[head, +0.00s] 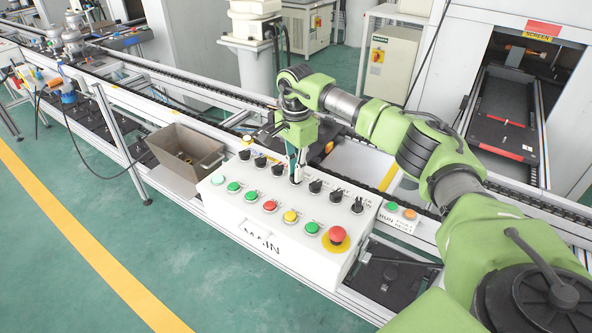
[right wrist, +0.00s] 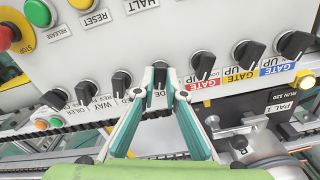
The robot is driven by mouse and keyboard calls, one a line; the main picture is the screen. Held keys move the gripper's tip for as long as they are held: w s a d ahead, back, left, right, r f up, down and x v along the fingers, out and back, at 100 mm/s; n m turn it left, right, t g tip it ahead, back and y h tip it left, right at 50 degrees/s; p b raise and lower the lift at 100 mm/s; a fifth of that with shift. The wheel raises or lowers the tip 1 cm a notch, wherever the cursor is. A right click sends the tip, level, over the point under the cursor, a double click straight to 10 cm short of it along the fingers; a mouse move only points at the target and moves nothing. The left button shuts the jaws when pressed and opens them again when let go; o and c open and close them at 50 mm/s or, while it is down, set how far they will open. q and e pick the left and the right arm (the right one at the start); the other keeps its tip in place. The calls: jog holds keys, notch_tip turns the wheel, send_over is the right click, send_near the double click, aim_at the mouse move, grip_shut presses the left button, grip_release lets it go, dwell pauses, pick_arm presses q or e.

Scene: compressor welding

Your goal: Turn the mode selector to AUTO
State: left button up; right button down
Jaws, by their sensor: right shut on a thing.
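The white control box marked MAIN (head: 232,225) carries a row of black selector knobs along its far edge. My right gripper (head: 295,177) reaches down onto this row from above. In the right wrist view its two teal fingers (right wrist: 160,70) meet around one black selector knob (right wrist: 159,78) near the middle of the row and are shut on it. A label ending in "DE" shows beside this knob, the rest hidden by a finger. The fingers hide most of the knob, so its setting cannot be read. My left gripper is not in view.
Other black knobs (right wrist: 203,65) stand close on both sides of the fingers. Coloured push buttons and a red emergency stop (head: 337,235) sit nearer the box front. A grey bin (head: 185,150) stands to the left, and a conveyor runs behind.

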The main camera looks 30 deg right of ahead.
jog(key=shift+m, duration=0.4)
jog(key=c, duration=2.1)
grip_release()
notch_tip(320, 180, up, 12)
jog(key=shift+r, duration=0.1)
